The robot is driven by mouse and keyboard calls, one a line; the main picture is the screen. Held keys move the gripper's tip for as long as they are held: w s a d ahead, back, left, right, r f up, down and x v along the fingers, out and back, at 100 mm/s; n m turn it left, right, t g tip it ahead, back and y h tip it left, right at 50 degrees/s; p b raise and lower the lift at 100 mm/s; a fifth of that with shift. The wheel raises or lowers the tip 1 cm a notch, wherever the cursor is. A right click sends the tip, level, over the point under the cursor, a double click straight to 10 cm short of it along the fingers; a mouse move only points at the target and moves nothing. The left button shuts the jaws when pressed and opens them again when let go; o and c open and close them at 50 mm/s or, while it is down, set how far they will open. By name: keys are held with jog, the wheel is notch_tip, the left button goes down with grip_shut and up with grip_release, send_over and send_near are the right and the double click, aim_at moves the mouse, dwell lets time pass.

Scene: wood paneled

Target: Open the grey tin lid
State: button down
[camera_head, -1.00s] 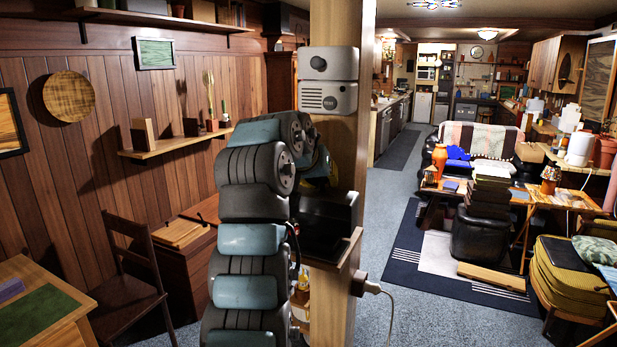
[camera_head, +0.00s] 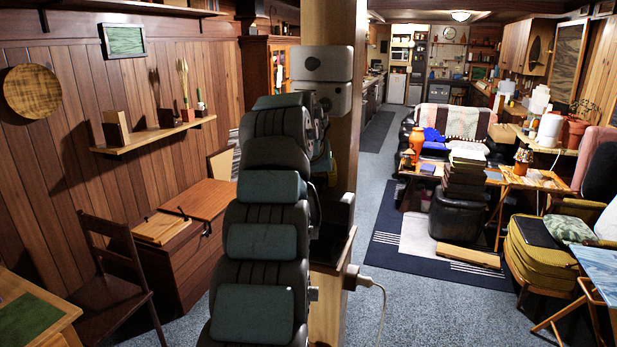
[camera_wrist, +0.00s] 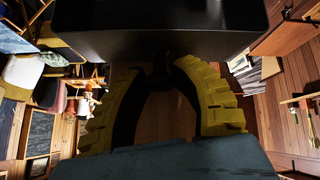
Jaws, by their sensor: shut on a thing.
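A dark, box-shaped tin (camera_wrist: 165,32) fills the top of the wrist view, with its smooth near face towards the camera. The grey lid cannot be told apart from the rest of this dark shape. My gripper (camera_wrist: 158,72) has two ribbed yellow fingers curving in to the tin's lower edge, closed on a dark part there. How far the lid is raised does not show. In the head view a dark box (camera_head: 337,215) sits by the wooden post, partly behind my arm, which hides the gripper's contact.
A wooden chest (camera_head: 190,235) and chair (camera_head: 112,260) stand left. Carpet is open right of the post.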

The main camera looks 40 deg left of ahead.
jog(key=shift+w+r, duration=0.15)
jog(key=shift+r, duration=0.05)
dwell(0.4)
jog(key=c, duration=0.7)
grip_release()
jog(key=shift+w+r, duration=0.1)
jog(key=shift+c, duration=0.2)
jog(key=v, duration=0.7)
jog(key=shift+s, duration=0.2)
jog(key=shift+d+r, duration=0.1)
jog(key=shift+d, duration=0.1)
